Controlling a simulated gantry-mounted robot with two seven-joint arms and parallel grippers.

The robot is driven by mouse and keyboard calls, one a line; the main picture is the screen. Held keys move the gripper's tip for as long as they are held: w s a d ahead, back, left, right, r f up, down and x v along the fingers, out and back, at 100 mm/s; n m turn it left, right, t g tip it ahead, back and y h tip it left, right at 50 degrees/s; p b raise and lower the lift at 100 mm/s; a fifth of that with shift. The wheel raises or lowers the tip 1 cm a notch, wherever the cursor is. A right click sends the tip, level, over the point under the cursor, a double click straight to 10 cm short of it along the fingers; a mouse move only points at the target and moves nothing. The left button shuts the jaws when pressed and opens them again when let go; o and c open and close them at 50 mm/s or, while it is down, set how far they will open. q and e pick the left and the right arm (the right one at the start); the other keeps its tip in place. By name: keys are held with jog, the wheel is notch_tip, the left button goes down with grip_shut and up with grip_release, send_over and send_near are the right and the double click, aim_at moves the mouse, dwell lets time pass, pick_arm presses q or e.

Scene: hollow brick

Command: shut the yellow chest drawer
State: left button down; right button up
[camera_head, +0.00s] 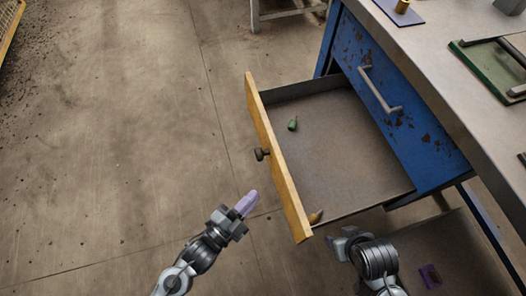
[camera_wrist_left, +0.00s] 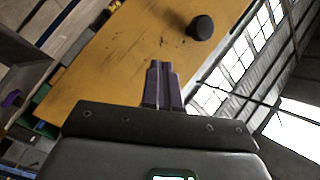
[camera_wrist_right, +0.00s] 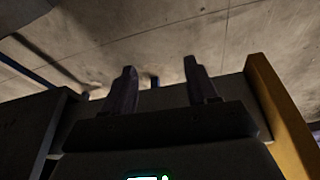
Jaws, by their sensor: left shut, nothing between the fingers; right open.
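The yellow-fronted drawer (camera_head: 275,155) stands pulled out of the blue chest (camera_head: 385,95) in the head view. Its dark round knob (camera_head: 261,154) is on the outer face; the knob also shows in the left wrist view (camera_wrist_left: 201,27). My left gripper (camera_head: 249,200) is shut and empty, outside the drawer and in front of its yellow face, below the knob in the picture. In the left wrist view its closed fingers (camera_wrist_left: 162,85) point at the yellow front (camera_wrist_left: 110,65); contact cannot be told. My right gripper (camera_wrist_right: 160,85) is open and empty, near the drawer's lower side.
A green item (camera_head: 292,124) and a small orange-brown item (camera_head: 316,217) lie in the drawer. A grey handle (camera_head: 380,92) is on the blue chest. A purple item (camera_head: 430,276) lies low at the right. The floor (camera_head: 110,150) left of the drawer is clear.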

pick_arm(q)
jog(key=s+a+r+m+g+h+p, duration=0.1)
jog(key=s+r+m+g+h+p, duration=0.25)
jog(key=m+g+h+p, duration=0.5)
jog(key=m+y+p, duration=0.2)
jog(key=m+y, duration=0.1)
jog(key=m, duration=0.2)
send_near(275, 155)
pick_arm(e)
notch_tip(275, 155, up, 12)
jog(key=r, duration=0.1)
pick_arm(q)
jog(key=b+x, duration=0.5)
jog(key=x, duration=0.1)
jog(key=shift+d+f, duration=0.1)
jog(key=shift+f, duration=0.05)
jog(key=shift+d, duration=0.35)
pick_arm(e)
notch_tip(275, 155, down, 6)
pick_arm(q)
jog(key=shift+w+d, duration=0.1)
